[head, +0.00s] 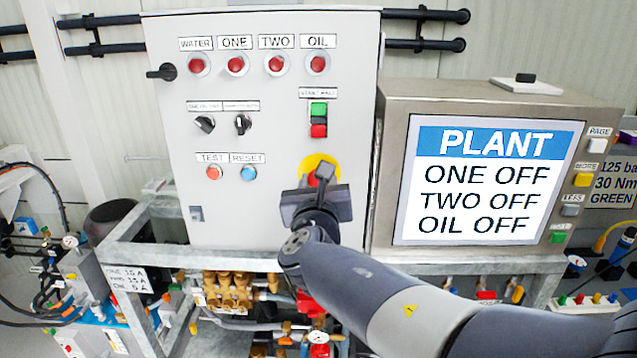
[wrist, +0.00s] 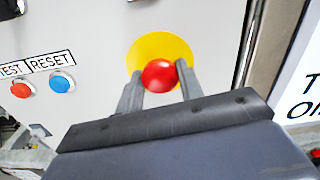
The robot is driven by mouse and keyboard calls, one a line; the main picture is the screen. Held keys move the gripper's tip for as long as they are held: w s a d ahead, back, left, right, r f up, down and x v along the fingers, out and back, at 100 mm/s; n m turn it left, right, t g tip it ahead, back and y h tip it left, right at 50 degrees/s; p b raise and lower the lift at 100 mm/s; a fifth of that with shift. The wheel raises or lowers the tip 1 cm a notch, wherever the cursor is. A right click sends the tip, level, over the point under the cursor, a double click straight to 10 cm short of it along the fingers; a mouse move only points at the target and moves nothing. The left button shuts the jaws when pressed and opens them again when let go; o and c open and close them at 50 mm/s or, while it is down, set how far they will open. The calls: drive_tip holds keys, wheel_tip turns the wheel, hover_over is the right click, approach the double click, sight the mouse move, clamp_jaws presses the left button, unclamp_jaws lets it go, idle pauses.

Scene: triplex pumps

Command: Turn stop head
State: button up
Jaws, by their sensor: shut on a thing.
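The stop head is a round red mushroom button (wrist: 159,75) on a yellow disc (wrist: 143,46), on the lower right of the grey cabinet front. In the wrist view my gripper (wrist: 160,85) has one finger on each side of the red head and is shut on it. In the head view the yellow disc (head: 317,161) shows above my gripper (head: 322,182), with a little of the red head visible. My gripper and wrist hide most of the head there.
A red TEST button (head: 208,173) and a blue RESET button (head: 248,173) sit left of the stop head. Green and red push buttons (head: 318,120) are above it. A screen (head: 490,185) reading PLANT, ONE OFF, TWO OFF, OIL OFF stands close on the right.

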drive_tip(key=shift+m+b, duration=2.6)
drive_tip(key=shift+b, duration=0.5)
drive_tip(key=o, duration=1)
drive_tip(key=shift+c, duration=0.2)
drive_tip(key=s, duration=1.1)
drive_tip(key=shift+a+b, duration=0.15)
drive_tip(key=shift+b, duration=0.2)
drive_tip(key=shift+w, duration=0.1)
